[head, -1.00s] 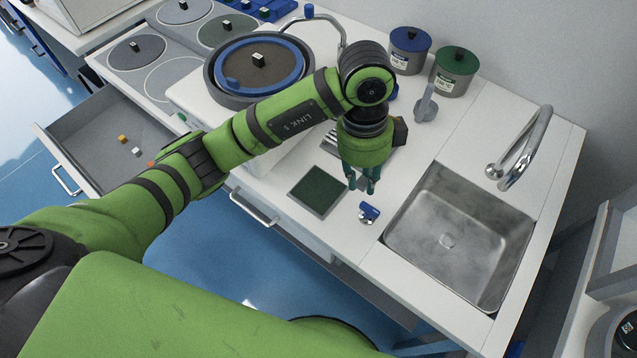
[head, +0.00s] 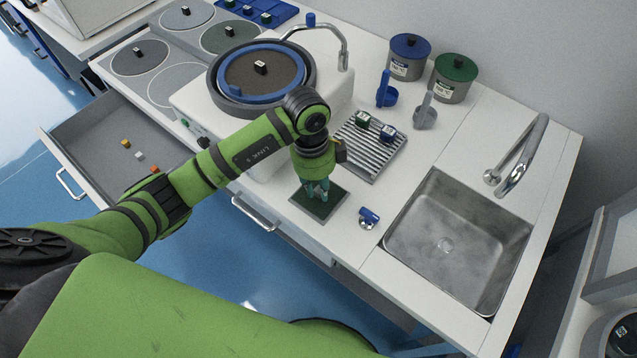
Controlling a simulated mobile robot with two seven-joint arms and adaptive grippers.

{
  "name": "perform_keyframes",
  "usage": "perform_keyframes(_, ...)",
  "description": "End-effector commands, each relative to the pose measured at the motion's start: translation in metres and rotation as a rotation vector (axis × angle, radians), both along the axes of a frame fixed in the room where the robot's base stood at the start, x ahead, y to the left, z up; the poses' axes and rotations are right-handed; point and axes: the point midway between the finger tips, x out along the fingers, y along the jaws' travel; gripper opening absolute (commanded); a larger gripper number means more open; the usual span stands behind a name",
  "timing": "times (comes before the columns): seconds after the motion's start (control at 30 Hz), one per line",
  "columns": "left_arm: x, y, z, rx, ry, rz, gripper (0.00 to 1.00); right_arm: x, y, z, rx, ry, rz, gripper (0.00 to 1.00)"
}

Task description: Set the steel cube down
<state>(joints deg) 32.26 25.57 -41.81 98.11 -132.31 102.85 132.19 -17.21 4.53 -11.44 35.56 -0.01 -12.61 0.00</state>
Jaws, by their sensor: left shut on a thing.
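My left gripper (head: 318,194) points down over the dark green square pad (head: 302,203) on the white counter. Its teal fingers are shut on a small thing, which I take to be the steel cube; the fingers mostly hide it. The fingertips are at or just above the pad; I cannot tell whether the cube touches it. My right gripper is not in view.
A striped rack (head: 372,152) with two small blocks stands behind the pad. A blue-and-silver piece (head: 369,216) lies to its right, before the steel sink (head: 460,240). A round grinding wheel (head: 262,75) is behind my arm. An open drawer (head: 110,135) is at left.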

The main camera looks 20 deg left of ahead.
Motion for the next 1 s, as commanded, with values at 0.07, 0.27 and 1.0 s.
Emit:
perform_keyframes(0.07, 0.0, 0.0, 0.0, 0.0, -0.001, -0.001, 0.0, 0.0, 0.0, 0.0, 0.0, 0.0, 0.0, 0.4)
perform_keyframes(0.27, 0.0, 0.0, -0.003, 0.0, 0.0, 0.0, 0.32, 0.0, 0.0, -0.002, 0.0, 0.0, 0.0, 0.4)
perform_keyframes(1.0, 0.005, 0.006, 0.052, 0.0, -0.008, -0.001, 0.47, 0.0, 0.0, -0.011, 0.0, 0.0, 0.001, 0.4)
